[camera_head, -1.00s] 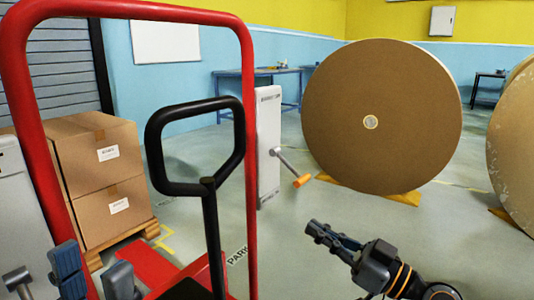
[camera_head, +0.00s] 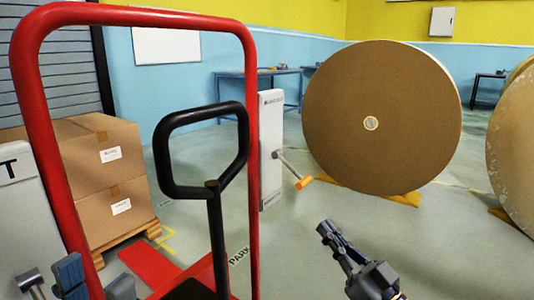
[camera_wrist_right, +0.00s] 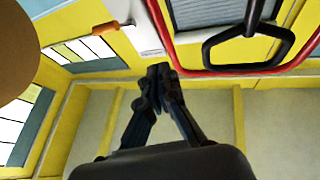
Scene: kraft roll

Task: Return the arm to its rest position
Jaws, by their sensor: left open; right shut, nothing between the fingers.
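My right gripper (camera_head: 326,230) shows at the lower middle right of the head view, shut and empty, over bare floor. Its closed fingers also show in the right wrist view (camera_wrist_right: 160,75), pointing up in the picture with nothing between them. My left gripper (camera_head: 95,279) shows only by its blue-grey fingers at the bottom left of the head view. They are apart, one on each side of the red upright of a tubular frame (camera_head: 254,180). I cannot tell whether they touch it. The rest of the left arm is mostly hidden.
A black loop handle (camera_head: 163,150) stands inside the red frame. A white post (camera_head: 270,140) with an orange-tipped crank (camera_head: 303,183) is beside it. A big kraft roll (camera_head: 375,90) stands behind. Cartons (camera_head: 100,180) are at left. Floor right of the frame is clear.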

